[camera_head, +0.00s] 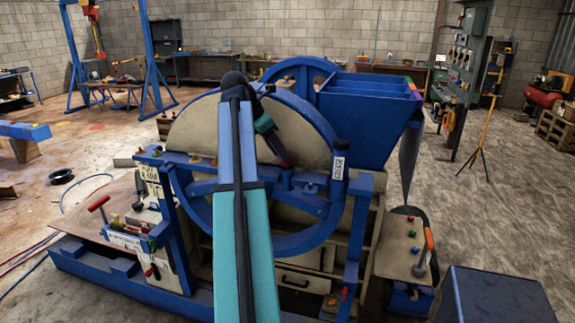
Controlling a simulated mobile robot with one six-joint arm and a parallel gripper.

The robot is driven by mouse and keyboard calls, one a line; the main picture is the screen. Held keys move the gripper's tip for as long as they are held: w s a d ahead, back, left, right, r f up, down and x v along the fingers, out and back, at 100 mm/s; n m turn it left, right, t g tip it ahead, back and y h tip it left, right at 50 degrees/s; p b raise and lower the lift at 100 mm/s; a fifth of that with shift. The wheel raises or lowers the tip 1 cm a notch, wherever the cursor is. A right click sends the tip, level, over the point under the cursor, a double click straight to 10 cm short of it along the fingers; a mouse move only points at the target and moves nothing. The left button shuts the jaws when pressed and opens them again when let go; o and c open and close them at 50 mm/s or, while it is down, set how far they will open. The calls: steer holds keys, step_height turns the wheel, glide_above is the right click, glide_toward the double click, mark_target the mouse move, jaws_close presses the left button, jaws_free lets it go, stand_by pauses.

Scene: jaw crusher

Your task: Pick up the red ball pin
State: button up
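My arm reaches up over the blue crusher, and its wrist bends down to the right. My gripper (285,162) is small and dark at the wrist's end, in front of the pale flywheel disc; whether its fingers are apart is too small to tell. I cannot single out a red ball pin with certainty. A red-topped handle (98,203) stands on the left sloping plate. A small red knob (152,270) shows on the left control panel. Several small coloured knobs sit on the right-hand plate (396,262). My gripper is apart from all of these.
The blue hopper (368,115) rises right of the flywheel. A dark cylinder with a white label (339,160) stands on the blue frame near my gripper. A blue box (495,295) is at the lower right. Open floor (500,215) lies to the right.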

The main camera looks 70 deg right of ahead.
steer(key=shift+p+x, duration=0.3)
steer(key=shift+x, duration=1.35)
steer(key=shift+r, duration=0.1)
steer(key=c, duration=0.9)
steer(key=shift+r, duration=0.15)
step_height(320, 180, up, 28)
steer(key=p, duration=0.2)
steer(key=shift+p, duration=0.3)
steer(key=shift+f, duration=0.35)
